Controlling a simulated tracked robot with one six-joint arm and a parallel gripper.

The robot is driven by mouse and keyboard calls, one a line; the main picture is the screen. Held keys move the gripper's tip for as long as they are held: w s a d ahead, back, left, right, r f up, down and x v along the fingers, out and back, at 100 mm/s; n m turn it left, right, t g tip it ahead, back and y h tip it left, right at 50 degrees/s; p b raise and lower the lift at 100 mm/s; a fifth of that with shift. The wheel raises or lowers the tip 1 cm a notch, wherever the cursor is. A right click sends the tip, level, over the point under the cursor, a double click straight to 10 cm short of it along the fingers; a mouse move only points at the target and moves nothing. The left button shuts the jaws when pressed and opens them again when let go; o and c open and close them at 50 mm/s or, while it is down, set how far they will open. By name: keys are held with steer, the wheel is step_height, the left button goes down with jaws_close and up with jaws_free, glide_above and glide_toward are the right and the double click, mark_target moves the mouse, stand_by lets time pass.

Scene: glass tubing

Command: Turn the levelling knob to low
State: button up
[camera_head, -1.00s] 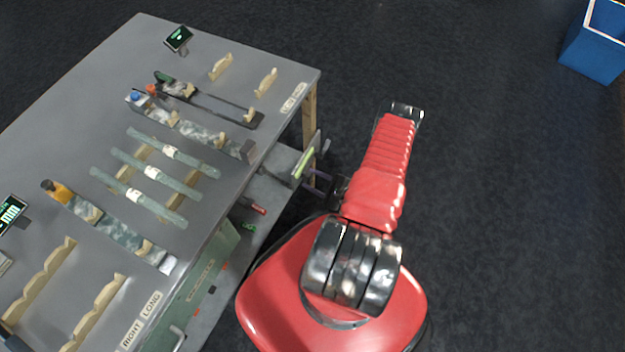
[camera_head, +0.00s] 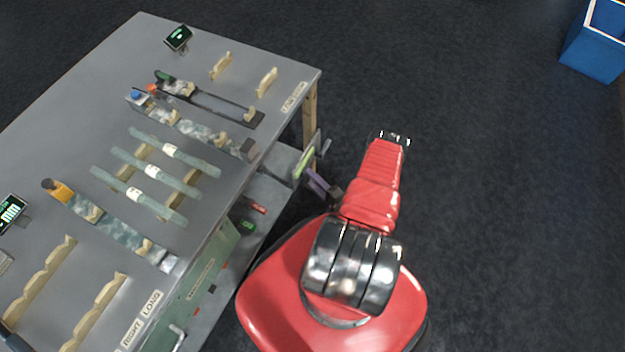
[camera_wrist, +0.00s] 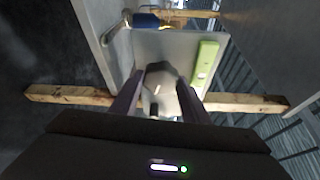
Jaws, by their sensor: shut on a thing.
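The levelling knob (camera_wrist: 160,76) is a dark grey, faceted knob on a pale grey panel (camera_wrist: 150,44) in the wrist view. A small light mark shows on its face; the setting cannot be read. My gripper (camera_wrist: 159,84) has its two purple fingers on either side of the knob and is shut on it. In the head view my gripper (camera_head: 318,184) is beside the table's right side, at the panel with the green strip (camera_head: 303,164); the knob is hidden there. The green strip (camera_wrist: 206,64) is right of the knob in the wrist view.
The grey table (camera_head: 80,110) carries glass tubes (camera_head: 155,172), wooden cradles and small displays. A wooden beam (camera_wrist: 70,95) runs behind the panel. A metal handle (camera_wrist: 115,30) is at the panel's upper left. A blue bin (camera_head: 592,52) stands far right; floor between is clear.

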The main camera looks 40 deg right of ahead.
steer(key=shift+a+f+n+t, duration=0.1)
steer(key=shift+a+n+t, duration=0.1)
steer(key=shift+n, duration=0.35)
steer(key=shift+a+f+n+t, duration=0.1)
steer(key=shift+n+t, duration=0.1)
steer(key=shift+n, duration=0.35)
steer(key=o, duration=0.8)
steer(key=shift+o, duration=1.2)
steer(key=shift+d, duration=0.2)
steer(key=shift+r, duration=0.1)
steer(key=shift+s, duration=0.15)
steer(key=s, duration=1.3)
steer(key=shift+s+a+f, duration=0.25)
steer(key=shift+a, duration=0.1)
